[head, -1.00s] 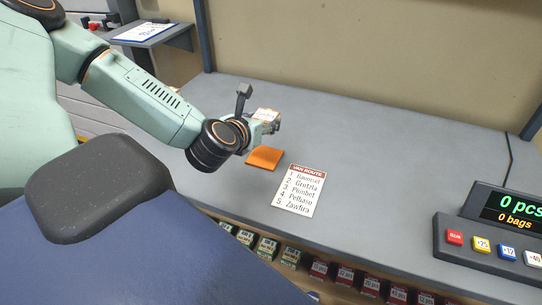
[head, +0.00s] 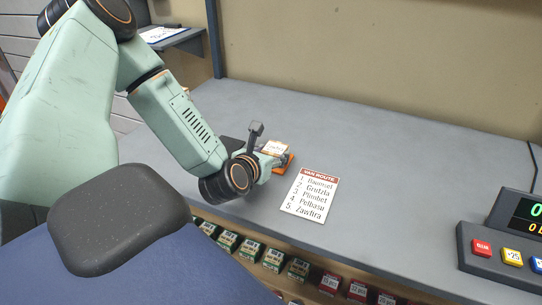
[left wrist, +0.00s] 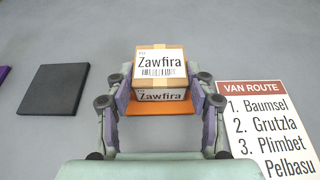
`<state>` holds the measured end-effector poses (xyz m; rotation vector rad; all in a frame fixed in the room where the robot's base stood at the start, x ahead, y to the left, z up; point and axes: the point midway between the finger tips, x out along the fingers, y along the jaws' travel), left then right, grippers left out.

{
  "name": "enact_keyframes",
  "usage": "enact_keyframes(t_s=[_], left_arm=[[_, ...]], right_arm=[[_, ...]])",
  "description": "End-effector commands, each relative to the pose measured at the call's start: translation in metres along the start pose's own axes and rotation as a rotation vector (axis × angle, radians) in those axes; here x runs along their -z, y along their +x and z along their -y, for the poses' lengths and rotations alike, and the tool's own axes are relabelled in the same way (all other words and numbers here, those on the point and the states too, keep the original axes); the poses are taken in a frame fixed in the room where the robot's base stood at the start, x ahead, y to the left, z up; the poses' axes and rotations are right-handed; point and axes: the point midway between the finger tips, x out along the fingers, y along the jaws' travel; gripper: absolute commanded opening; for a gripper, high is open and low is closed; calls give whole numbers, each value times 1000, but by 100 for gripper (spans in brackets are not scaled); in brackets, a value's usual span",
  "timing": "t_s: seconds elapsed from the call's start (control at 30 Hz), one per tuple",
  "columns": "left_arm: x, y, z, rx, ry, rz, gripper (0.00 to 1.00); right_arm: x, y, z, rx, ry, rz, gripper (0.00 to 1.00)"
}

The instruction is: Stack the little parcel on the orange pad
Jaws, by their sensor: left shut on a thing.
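The little parcel, a brown box with a white "Zawfira" label, shows in the left wrist view (left wrist: 160,66) and the head view (head: 274,147). My left gripper (left wrist: 161,88) is shut on its two sides; in the head view the gripper (head: 274,157) is partly hidden by its own wrist. The orange pad (left wrist: 160,108) lies flat on the grey table under the parcel, its front strip bare; its edge also shows in the head view (head: 285,166). I cannot tell whether the parcel touches the pad. My right gripper is not in view.
A black square pad (left wrist: 53,89) lies left of the orange one, and a purple edge (left wrist: 3,73) shows beyond it. A "Van Route" card (head: 311,191) lies close to the right. A counter with buttons (head: 503,243) stands at far right. The table behind is clear.

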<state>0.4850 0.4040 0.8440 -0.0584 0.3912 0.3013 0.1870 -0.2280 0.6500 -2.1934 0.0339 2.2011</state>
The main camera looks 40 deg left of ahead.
Motion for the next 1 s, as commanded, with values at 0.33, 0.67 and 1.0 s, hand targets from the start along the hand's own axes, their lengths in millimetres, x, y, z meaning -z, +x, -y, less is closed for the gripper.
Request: enact_keyframes(t_s=[0.33,0.67,1.0], left_arm=[[3,1,0,-1,-1,-1,57],[3,1,0,-1,-1,-1,77],[-2,-1,0,-1,0,-1,77]], right_arm=[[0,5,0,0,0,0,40],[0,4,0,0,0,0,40],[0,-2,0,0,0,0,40]])
